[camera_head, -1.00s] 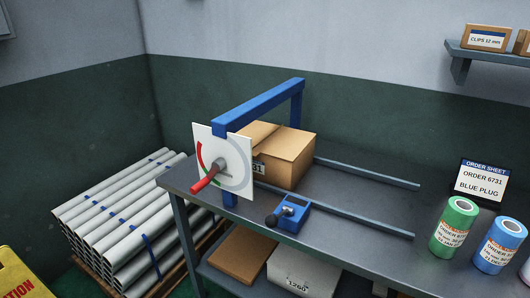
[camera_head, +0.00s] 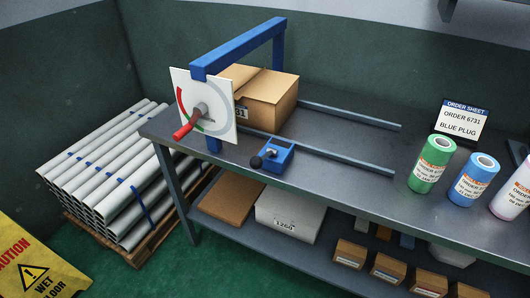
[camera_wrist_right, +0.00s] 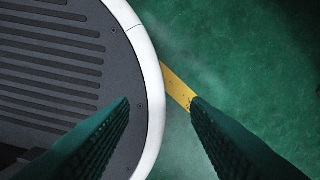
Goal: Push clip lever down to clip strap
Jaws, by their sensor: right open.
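A small blue clip tool (camera_head: 279,158) sits on the grey bench, in front of the near rail. Its lever with a black knob (camera_head: 257,161) sticks out to the left. A cardboard box (camera_head: 262,97) stands under a blue frame (camera_head: 245,47). I cannot make out a strap on the box. In the right wrist view my right gripper (camera_wrist_right: 160,100) is open and empty, with its dark fingers apart above the floor and my round base. It is far from the bench and out of the head view. My left gripper is in neither view.
A white dial plate (camera_head: 203,107) with a red handle (camera_head: 187,125) hangs on the frame. Green (camera_head: 431,164) and blue (camera_head: 472,180) rolls and an order sheet (camera_head: 461,123) stand at right. Pipes (camera_head: 110,175) are stacked at left. A yellow sign (camera_head: 38,262) stands on the floor.

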